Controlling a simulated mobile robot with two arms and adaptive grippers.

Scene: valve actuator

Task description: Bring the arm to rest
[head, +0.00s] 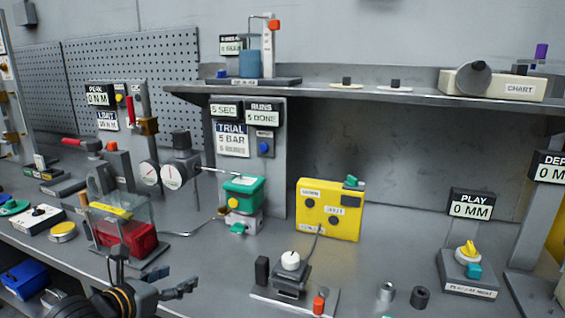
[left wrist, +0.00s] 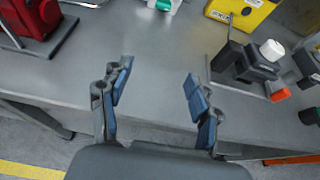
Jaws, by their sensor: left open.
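My left gripper (head: 150,270) is at the bottom left of the head view, over the front part of the bench, between the red box and the black fixture with the white knob. In the left wrist view its two fingers (left wrist: 158,92) are spread apart with nothing between them. Bare bench top (left wrist: 150,55) and the bench's front edge show beyond and beneath the fingers. My right gripper is not in either view.
The red box (head: 125,236) under a clear cover stands just behind my left gripper. The white-knobbed fixture (head: 290,275) with an orange-topped piece is to the right. A yellow box (head: 330,222), a green-topped valve unit (head: 243,190) and gauges (head: 172,177) stand farther back.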

